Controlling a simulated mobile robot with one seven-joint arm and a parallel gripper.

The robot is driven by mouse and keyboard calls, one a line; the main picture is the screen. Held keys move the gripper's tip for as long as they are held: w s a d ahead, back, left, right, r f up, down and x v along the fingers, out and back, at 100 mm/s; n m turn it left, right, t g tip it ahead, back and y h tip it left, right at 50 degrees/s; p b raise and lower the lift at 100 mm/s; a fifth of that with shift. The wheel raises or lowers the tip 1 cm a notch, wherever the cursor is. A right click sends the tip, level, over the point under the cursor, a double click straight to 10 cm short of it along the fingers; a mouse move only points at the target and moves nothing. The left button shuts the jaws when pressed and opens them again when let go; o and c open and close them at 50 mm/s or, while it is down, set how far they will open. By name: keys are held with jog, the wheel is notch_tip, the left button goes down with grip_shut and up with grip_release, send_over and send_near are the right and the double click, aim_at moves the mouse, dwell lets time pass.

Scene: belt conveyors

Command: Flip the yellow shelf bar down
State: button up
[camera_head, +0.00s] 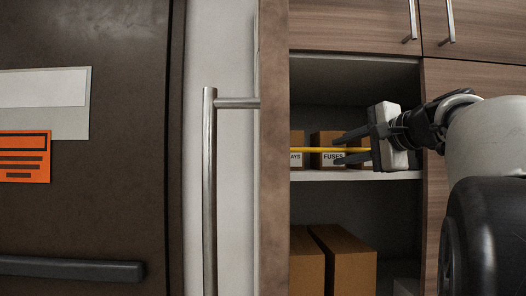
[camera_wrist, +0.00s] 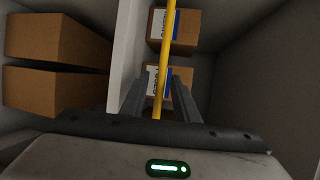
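The yellow shelf bar (camera_head: 312,150) runs level across the front of the upper shelf opening, in front of the small boxes. In the wrist view the bar (camera_wrist: 168,40) runs from the top edge down into the space between the fingers. My gripper (camera_head: 337,151) reaches in from the right at the bar's height, with one finger above the bar and one below. In the wrist view my gripper (camera_wrist: 160,82) has its fingers apart, with the bar between them. The bar's right end is hidden by my gripper, and I cannot tell whether a finger touches it.
Small boxes, one a FUSES box (camera_head: 324,139), sit on the white shelf (camera_head: 350,176) behind the bar. Larger brown boxes (camera_head: 345,262) stand below. A cabinet door with a long metal handle (camera_head: 209,190) is at the left, and a dark door (camera_head: 110,210) further left.

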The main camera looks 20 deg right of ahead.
jog(key=shift+c, duration=0.3)
grip_shut()
